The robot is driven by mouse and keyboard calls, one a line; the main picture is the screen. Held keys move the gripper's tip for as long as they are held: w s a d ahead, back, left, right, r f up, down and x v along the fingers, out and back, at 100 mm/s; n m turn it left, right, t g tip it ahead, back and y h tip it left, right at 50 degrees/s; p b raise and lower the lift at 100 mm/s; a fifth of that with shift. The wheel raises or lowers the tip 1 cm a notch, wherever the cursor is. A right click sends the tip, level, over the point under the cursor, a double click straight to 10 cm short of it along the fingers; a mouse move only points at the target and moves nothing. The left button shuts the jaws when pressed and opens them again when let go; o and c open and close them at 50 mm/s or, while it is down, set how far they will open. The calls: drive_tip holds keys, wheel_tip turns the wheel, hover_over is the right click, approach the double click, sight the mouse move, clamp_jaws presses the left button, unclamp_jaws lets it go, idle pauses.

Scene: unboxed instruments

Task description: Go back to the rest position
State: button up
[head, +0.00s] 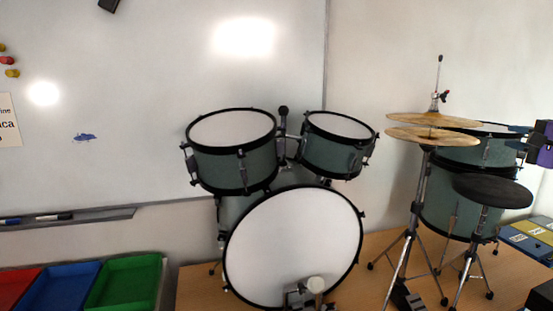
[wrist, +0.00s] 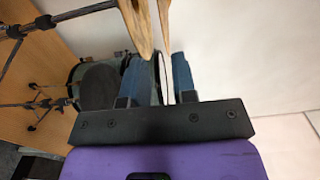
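My gripper (head: 515,137) is at the right edge of the head view, its blue fingers pointing left toward the drum kit. In the wrist view the two blue fingers (wrist: 156,76) stand apart with nothing held between them. The pair of brass hi-hat cymbals (head: 432,135) is just left of the fingertips in the head view; the cymbals (wrist: 138,25) also show past the fingers in the wrist view. I see no contact between them. Most of my arm is out of the head view.
A bass drum (head: 292,245), two toms (head: 232,165) and a black stool (head: 492,191) stand on a wooden surface (head: 200,288). A floor tom (head: 450,205) is behind the cymbal stand. Coloured trays (head: 122,283) are at lower left, below a whiteboard (head: 150,120).

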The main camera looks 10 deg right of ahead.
drive_tip(key=a+f+n+g+y, duration=0.2)
drive_tip(key=a+n+g+y, duration=0.15)
drive_tip(key=a, duration=0.95)
drive_tip(key=a+f+n+g+y, duration=0.15)
drive_tip(key=a+n+g, duration=0.3)
drive_tip(key=a, duration=0.85)
drive_tip(key=s+a+f+n+g+h, duration=0.1)
drive_tip(key=s+a+n+g+h, duration=0.1)
drive_tip(key=s, duration=0.6)
drive_tip(key=s+a+f+n+g+h, duration=0.2)
drive_tip(key=s+a+n+h, duration=0.2)
drive_tip(key=s+a+n, duration=0.3)
drive_tip(key=shift+s+a+f+g+h, duration=0.2)
drive_tip(key=shift+s+a+g+h, duration=0.1)
drive_tip(key=shift+s+a+g, duration=0.15)
drive_tip(key=shift+d, duration=0.1)
